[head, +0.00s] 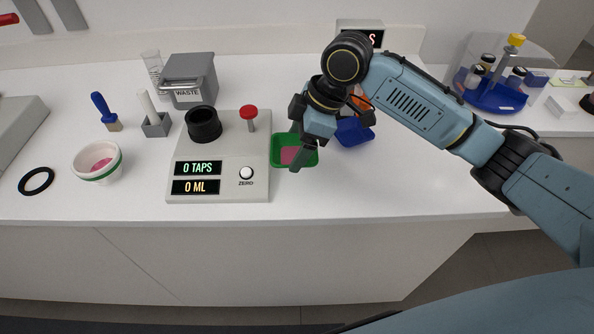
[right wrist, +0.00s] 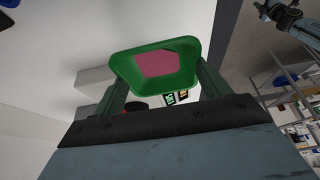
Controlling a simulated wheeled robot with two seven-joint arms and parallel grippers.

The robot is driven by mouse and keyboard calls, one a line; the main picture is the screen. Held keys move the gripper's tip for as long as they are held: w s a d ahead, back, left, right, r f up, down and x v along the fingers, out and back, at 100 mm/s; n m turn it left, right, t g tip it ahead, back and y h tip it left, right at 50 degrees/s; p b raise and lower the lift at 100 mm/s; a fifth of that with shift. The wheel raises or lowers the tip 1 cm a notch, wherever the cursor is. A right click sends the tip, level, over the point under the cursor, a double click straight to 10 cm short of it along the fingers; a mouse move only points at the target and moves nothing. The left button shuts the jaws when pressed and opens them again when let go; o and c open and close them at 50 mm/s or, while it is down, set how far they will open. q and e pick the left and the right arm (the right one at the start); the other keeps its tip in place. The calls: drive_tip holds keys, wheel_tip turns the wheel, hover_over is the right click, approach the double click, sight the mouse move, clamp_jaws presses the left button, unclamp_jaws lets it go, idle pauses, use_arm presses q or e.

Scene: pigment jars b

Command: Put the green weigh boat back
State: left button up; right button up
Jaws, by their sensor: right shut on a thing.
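The green weigh boat (head: 308,159) is a shallow square tray with a patch of pink powder in it. In the head view it is just right of the grey console, partly hidden by my right gripper (head: 297,158). The right wrist view shows the green boat (right wrist: 124,67) between the two fingers of the right gripper (right wrist: 160,85), which is shut on it. Its pink contents (right wrist: 157,64) show there too. I cannot tell from the head view whether the boat touches the counter. My left gripper is not seen in the head view.
A blue boat (head: 352,137) sits behind my right gripper. The grey console (head: 228,150) reads 0 TAPS and 0 ML. A white bowl (head: 98,162), grey waste bin (head: 188,82), black ring (head: 36,181) and blue rack (head: 497,100) stand around. The counter (head: 400,185) is clear at front right.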

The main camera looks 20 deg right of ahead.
wheel_tip(320, 180, down, 8)
drive_tip(key=shift+r+b, duration=0.25)
drive_tip(key=shift+b, duration=0.2)
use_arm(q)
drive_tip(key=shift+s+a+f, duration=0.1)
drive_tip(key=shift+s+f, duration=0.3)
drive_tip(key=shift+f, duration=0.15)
use_arm(e)
drive_tip(key=o, duration=1)
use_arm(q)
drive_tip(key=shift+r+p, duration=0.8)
use_arm(e)
drive_tip(key=v, duration=1.2)
drive_tip(key=shift+r, duration=0.1)
